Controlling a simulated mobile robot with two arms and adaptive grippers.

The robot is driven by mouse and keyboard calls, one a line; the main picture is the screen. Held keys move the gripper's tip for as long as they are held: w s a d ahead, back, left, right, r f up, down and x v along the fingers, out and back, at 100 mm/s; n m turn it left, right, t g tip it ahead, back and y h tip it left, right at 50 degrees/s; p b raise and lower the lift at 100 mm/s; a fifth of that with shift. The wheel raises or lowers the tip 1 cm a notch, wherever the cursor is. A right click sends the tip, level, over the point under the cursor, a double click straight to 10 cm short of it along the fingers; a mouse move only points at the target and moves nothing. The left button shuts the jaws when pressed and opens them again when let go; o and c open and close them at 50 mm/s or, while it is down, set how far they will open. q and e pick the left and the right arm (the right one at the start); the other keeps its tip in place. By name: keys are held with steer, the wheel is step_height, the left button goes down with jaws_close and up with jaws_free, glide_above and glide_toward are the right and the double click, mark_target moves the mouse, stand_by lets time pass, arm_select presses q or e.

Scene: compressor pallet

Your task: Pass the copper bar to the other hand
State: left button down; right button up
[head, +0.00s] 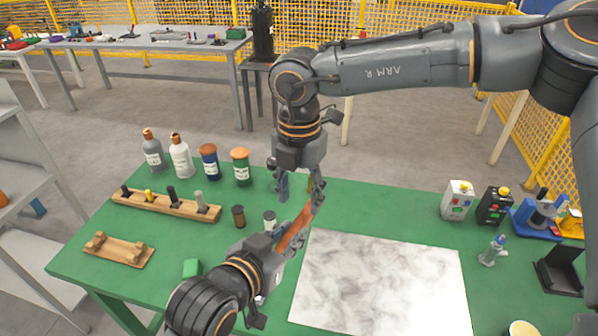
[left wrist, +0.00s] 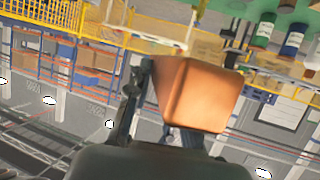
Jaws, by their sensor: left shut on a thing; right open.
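The copper bar (head: 296,228) is an orange-brown bar held at a slant over the green table, left of the marbled white sheet. My left gripper (head: 286,246) is shut on its lower end. In the left wrist view the bar (left wrist: 205,95) shows large and close, its squared end facing the camera, between the dark fingers (left wrist: 165,120). My right gripper (head: 301,190) hangs above, pointing down with its fingers spread. The bar's upper end reaches up beside its right-hand finger; whether they touch I cannot tell.
The green table (head: 375,215) carries several bottles (head: 181,155) and a wooden peg rack (head: 165,206) at the left. The white marbled sheet (head: 380,285) lies bare in the middle. Control boxes (head: 457,201) and a blue device (head: 538,215) stand at the right.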

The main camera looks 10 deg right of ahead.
mark_target(299, 216)
arm_select(q)
steer(key=shift+r, duration=0.1)
arm_select(e)
step_height(299, 216, down, 5)
steer(key=shift+r, duration=0.1)
jaws_close()
arm_select(q)
steer(key=c, duration=1.2)
jaws_free()
steer(key=shift+s+d, duration=0.1)
arm_select(e)
steer(key=shift+w+a, duration=0.1)
arm_select(q)
steer(key=shift+o, duration=0.6)
